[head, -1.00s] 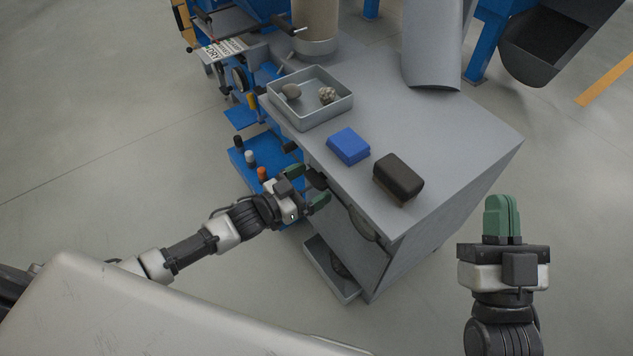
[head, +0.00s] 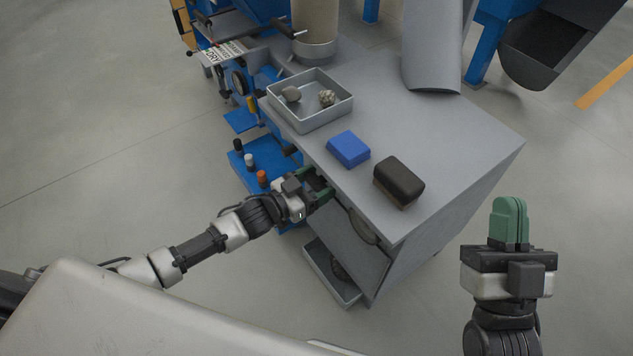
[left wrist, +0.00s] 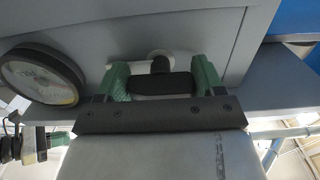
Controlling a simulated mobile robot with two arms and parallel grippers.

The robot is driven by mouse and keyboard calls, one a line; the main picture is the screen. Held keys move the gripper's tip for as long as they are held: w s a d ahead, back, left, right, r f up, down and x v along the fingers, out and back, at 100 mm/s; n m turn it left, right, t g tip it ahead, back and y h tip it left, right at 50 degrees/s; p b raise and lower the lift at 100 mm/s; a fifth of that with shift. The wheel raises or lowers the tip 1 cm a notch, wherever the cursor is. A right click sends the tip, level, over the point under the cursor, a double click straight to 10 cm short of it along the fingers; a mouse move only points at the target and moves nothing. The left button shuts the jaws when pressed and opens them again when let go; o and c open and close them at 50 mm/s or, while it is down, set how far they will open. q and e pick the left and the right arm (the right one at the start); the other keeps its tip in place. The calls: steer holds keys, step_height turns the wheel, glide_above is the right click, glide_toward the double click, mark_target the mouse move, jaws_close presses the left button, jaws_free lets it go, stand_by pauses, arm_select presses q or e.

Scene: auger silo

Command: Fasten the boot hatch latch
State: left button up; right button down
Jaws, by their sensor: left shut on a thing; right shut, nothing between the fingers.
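My left gripper (head: 318,184) is at the side face of the grey cabinet (head: 460,135), just below its top edge. In the left wrist view its two green fingers (left wrist: 161,76) are on either side of a black latch handle (left wrist: 160,84), shut on it. The handle sits in front of a round stub and a pale plate on the grey panel (left wrist: 215,35). In the head view the handle is mostly hidden by the gripper. My right gripper (head: 509,208) is shut and empty, off to the right over the floor. Whether the latch is fastened I cannot tell.
A round dial gauge (left wrist: 42,76) is close beside the left gripper. On the cabinet top are a blue block (head: 348,149), a dark brush-like block (head: 399,181) and a grey tray (head: 325,119) with lumps in it. An open bin (head: 325,278) is low at the cabinet.

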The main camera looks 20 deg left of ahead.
arm_select(q)
steer(key=shift+r+m+p, duration=0.1)
steer(key=shift+m+p, duration=0.4)
steer(key=shift+m, duration=0.4)
steer(key=m+p, duration=0.1)
steer(key=m, duration=0.2)
steer(key=shift+a+m, duration=0.1)
steer(key=shift+m, duration=0.2)
steer(key=m+p, duration=0.1)
steer(key=m, duration=0.2)
steer(key=shift+w+m, duration=0.1)
steer(key=shift+m, duration=1.1)
steer(key=m, duration=0.2)
steer(key=shift+m, duration=1.5)
steer(key=shift+m+b, duration=0.3)
steer(key=shift+m, duration=0.8)
arm_select(e)
step_height(320, 180, down, 7)
steer(key=w+g+h, duration=0.2)
steer(key=g, duration=0.4)
steer(key=shift+w+d+r+g, duration=0.15)
steer(key=shift+d+r+g, duration=0.05)
steer(key=shift+d+g, duration=0.1)
arm_select(q)
steer(key=o, duration=0.9)
steer(key=shift+r, duration=0.1)
